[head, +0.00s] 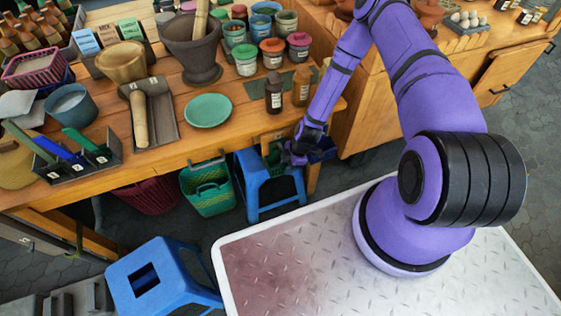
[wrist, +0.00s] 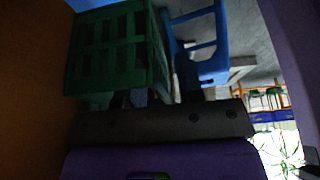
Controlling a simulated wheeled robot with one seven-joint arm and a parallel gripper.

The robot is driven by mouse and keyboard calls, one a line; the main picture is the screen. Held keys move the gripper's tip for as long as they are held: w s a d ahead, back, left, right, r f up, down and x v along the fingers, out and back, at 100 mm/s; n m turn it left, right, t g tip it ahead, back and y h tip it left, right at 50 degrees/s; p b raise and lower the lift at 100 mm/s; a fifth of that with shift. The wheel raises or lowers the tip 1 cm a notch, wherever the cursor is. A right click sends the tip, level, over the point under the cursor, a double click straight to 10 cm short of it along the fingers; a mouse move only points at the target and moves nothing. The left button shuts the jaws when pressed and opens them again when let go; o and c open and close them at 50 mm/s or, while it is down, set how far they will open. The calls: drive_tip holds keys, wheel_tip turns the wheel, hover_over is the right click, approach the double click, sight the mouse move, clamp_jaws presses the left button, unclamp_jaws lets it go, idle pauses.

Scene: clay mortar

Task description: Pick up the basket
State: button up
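A dark green basket (head: 273,157) with slatted sides shows in the head view just left of my gripper (head: 303,150), by the blue stool under the table's front edge. In the wrist view the green basket (wrist: 108,45) fills the upper left, very close. My gripper (wrist: 153,93) has its dark fingers apart, one right of the basket's corner and one at its lower edge, partly hidden. I see no firm hold. A lighter green basket (head: 208,190) hangs under the table, and a dark red basket (head: 148,195) is left of it.
A blue stool (head: 266,184) stands close to my gripper; another blue stool (head: 160,275) is at the front left. The wooden table (head: 235,125) overhangs the baskets and holds pots, bottles and a mortar. A pink basket (head: 36,72) stands on it at the left.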

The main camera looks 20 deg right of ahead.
clamp_jaws()
drive_tip(key=shift+r, duration=0.1)
drive_tip(key=s+r, duration=0.4)
drive_tip(key=s, duration=0.3)
drive_tip(key=s+r, duration=0.4)
drive_tip(key=s, duration=0.3)
drive_tip(key=shift+r, duration=0.25)
drive_tip(key=shift+r, duration=0.4)
